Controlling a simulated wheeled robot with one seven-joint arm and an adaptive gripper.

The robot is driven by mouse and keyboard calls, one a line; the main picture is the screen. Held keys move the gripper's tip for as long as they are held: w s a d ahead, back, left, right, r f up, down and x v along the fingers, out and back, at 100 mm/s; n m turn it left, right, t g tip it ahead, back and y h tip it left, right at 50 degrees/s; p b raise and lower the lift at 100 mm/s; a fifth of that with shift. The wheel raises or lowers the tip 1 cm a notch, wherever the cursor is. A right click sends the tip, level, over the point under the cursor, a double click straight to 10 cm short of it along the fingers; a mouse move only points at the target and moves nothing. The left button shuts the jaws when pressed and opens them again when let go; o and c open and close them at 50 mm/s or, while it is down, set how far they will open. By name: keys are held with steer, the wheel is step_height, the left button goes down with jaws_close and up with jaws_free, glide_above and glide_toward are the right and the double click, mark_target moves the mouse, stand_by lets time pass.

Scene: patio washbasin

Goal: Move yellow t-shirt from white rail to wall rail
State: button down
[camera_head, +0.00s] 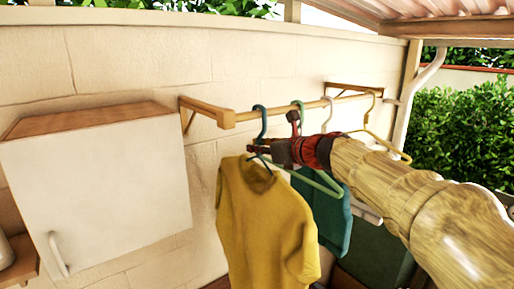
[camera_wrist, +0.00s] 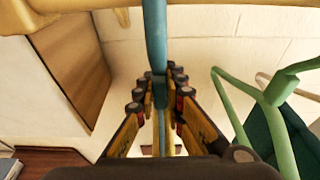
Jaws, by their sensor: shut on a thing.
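The yellow t-shirt (camera_head: 262,215) hangs from a blue hanger (camera_head: 263,122), which also shows in the wrist view (camera_wrist: 156,40). My gripper (camera_head: 262,150) is at the hanger's neck, just above the shirt's collar. In the wrist view its fingers (camera_wrist: 160,90) are closed around the blue stem. The wooden wall rail (camera_head: 285,110) runs along the wall on brackets. The hanger's hook is at the rail's near left end and appears to lie over it; exact contact is unclear. The white rail is not recognisable in these views.
A green hanger (camera_head: 318,180), a white hanger (camera_head: 328,108) and a yellow hanger (camera_head: 380,135) are farther along the wall rail. A teal garment (camera_head: 335,215) hangs behind my arm. A white cabinet (camera_head: 100,190) stands left of the t-shirt.

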steer(key=c, duration=1.8)
jaws_free()
steer(key=shift+s+d+b, duration=0.35)
steer(key=shift+s+d, duration=0.85)
steer(key=shift+s, duration=0.45)
steer(key=shift+s+d+b, duration=0.3)
steer(key=shift+s+d, duration=0.85)
steer(key=shift+s, duration=0.5)
steer(key=shift+s+d+b, duration=0.35)
steer(key=shift+s+d, duration=0.85)
steer(key=shift+s, duration=0.45)
